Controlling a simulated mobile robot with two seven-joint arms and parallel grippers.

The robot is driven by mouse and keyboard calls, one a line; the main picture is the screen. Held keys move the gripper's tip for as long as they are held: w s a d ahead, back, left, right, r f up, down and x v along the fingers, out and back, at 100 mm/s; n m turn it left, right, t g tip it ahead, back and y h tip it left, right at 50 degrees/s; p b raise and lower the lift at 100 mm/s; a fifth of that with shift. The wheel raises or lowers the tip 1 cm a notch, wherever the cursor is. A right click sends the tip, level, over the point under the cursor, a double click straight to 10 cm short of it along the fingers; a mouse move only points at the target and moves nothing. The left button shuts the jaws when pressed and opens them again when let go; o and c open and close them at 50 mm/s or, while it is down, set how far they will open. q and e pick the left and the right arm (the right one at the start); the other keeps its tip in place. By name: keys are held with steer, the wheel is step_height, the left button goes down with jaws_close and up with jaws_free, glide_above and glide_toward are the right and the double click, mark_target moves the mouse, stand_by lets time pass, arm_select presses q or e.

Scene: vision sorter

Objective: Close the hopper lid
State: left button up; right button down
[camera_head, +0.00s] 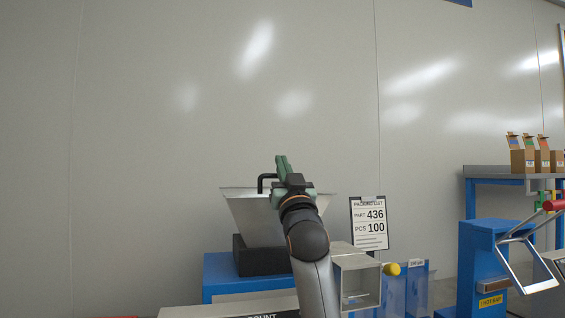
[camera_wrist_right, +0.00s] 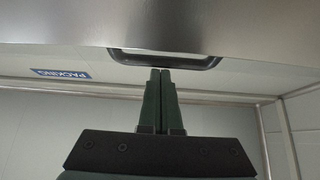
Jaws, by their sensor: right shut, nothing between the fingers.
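The grey metal hopper (camera_head: 252,222) stands on a black block in the head view, partly hidden behind my right arm. Its lid (camera_head: 238,189) shows as a thin, roughly level edge along the hopper top; I cannot tell whether it is fully seated. The black lid handle (camera_head: 263,178) rises just left of my right gripper (camera_head: 282,160). In the right wrist view, the lid's metal surface (camera_wrist_right: 80,22) fills the top, with the black handle (camera_wrist_right: 205,64) below it. My right gripper (camera_wrist_right: 160,72) is shut and empty, fingertips at the handle; contact is unclear. My left gripper is not in view.
A packing list board (camera_head: 368,224) stands right of the hopper. An open grey box (camera_head: 358,270) with a yellow knob (camera_head: 391,269) sits below it. A blue machine with a metal handle (camera_head: 530,288) and a table with cartons (camera_head: 528,160) are farther right.

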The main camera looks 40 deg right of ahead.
steer(key=shift+s+a+f+b, duration=0.15)
steer(key=shift+f+b, duration=0.15)
steer(key=shift+f, duration=0.45)
steer(key=shift+s+f+b, duration=0.15)
steer(key=shift+f+b, duration=0.15)
steer(key=shift+f, duration=0.45)
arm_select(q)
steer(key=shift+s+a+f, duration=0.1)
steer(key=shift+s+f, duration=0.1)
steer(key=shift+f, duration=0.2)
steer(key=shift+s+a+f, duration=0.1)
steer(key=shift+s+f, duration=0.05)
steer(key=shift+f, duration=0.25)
